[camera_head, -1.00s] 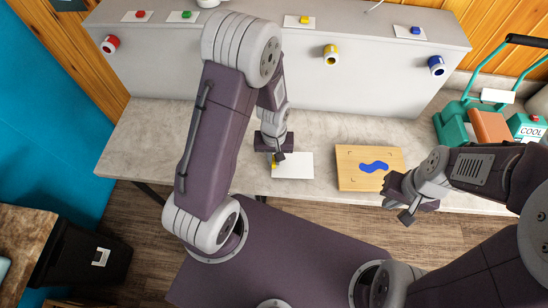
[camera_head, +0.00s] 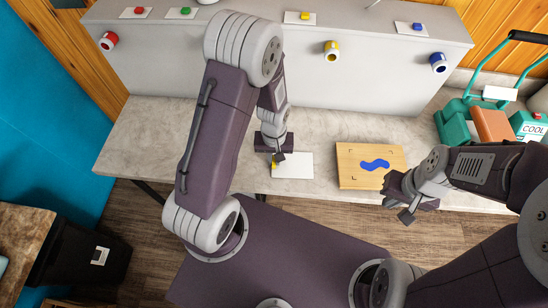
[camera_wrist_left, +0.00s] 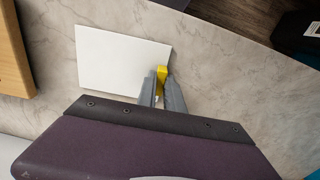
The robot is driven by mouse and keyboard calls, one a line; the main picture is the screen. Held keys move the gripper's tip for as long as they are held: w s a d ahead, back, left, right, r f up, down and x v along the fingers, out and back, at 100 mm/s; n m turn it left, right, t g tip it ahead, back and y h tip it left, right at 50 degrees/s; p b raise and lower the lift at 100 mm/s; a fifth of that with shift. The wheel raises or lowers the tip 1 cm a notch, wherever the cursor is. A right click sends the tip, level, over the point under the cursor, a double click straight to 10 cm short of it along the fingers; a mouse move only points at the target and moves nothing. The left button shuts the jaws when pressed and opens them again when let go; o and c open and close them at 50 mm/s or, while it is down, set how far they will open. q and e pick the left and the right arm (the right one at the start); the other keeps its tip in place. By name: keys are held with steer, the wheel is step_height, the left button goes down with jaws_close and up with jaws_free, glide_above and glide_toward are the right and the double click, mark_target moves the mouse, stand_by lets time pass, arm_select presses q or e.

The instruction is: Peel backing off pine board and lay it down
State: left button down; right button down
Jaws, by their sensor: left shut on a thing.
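The pine board (camera_head: 352,158) lies on the table with a blue wavy shape (camera_head: 375,165) on it and small corner marks. A white sheet (camera_head: 293,165) lies on the table left of the board, with a yellow tab at its left end. My left gripper (camera_head: 279,158) is shut on the yellow tab, which shows between its fingers in the left wrist view (camera_wrist_left: 162,75). The white sheet (camera_wrist_left: 120,58) looks flat there, and the board's edge (camera_wrist_left: 12,60) is at far left. My right gripper (camera_head: 402,205) hangs by the board's lower right corner; its finger opening is unclear.
A grey raised ledge (camera_head: 230,70) runs along the back, with red, yellow and blue rolls at its front and small colour cards on top. A teal cart (camera_head: 458,125) stands at right. A black bin (camera_head: 85,250) is at lower left. The table's left part is clear.

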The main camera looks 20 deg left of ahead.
arm_select(q)
steer(key=shift+c, duration=0.9)
jaws_free()
steer(key=shift+r+p, duration=4.35)
steer(key=shift+r, duration=0.2)
steer(key=shift+f, duration=0.1)
